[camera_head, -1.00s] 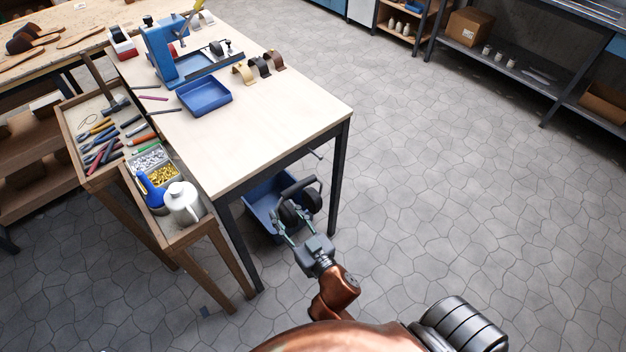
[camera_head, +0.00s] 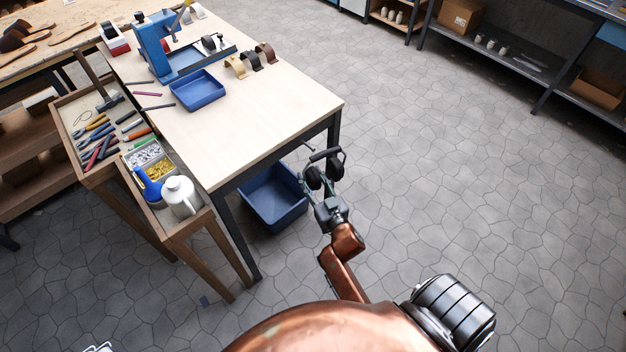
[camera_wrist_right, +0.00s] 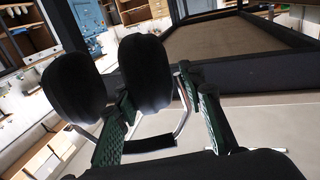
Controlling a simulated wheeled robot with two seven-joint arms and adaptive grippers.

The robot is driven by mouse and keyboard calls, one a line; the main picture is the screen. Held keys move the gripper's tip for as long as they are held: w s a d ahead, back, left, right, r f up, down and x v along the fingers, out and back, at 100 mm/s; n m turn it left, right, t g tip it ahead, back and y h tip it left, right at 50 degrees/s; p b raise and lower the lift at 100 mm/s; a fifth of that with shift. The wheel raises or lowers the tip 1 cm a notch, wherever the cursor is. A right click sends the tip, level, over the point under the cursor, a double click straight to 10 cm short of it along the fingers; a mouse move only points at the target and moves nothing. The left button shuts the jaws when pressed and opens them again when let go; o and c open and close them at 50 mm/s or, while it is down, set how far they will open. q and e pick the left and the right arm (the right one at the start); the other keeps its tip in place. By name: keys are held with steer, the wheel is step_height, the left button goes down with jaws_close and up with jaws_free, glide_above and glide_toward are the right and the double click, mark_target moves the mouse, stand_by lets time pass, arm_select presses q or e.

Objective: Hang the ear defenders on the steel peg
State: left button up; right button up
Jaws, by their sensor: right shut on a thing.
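The black ear defenders (camera_head: 314,177) are held up beside the near right corner of the workbench, headband uppermost. My right gripper (camera_head: 318,193) is shut on them from below. In the right wrist view the two dark cups of the ear defenders (camera_wrist_right: 146,75) fill the upper left, and the green-padded fingers of my right gripper (camera_wrist_right: 165,105) sit beside them. The steel peg (camera_head: 309,147) shows as a short thin rod by the bench's right edge, just left of the headband. Whether the headband touches it, I cannot tell. My left gripper is not in view.
A blue bin (camera_head: 274,205) stands under the workbench (camera_head: 255,125). The bench's dark front leg (camera_head: 240,235) and a wooden side stand with a white jug (camera_head: 180,196) are to the left. The stone floor to the right is clear.

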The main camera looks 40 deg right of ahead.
steer(key=shift+w+a+b, duration=0.1)
steer(key=shift+w+b, duration=0.3)
steer(key=shift+w, duration=0.4)
steer(key=shift+w+f, duration=0.1)
steer(key=shift+w, duration=0.35)
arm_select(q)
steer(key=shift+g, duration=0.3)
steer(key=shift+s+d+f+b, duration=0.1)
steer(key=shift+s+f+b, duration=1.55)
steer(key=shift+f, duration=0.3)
arm_select(e)
steer(key=w+f, duration=0.1)
steer(key=w, duration=0.5)
steer(key=shift+a, duration=0.25)
steer(key=shift+w, duration=0.1)
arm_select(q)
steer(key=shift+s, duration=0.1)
arm_select(e)
steer(key=o, duration=1.4)
steer(key=shift+f, duration=0.1)
steer(key=shift+o, duration=0.2)
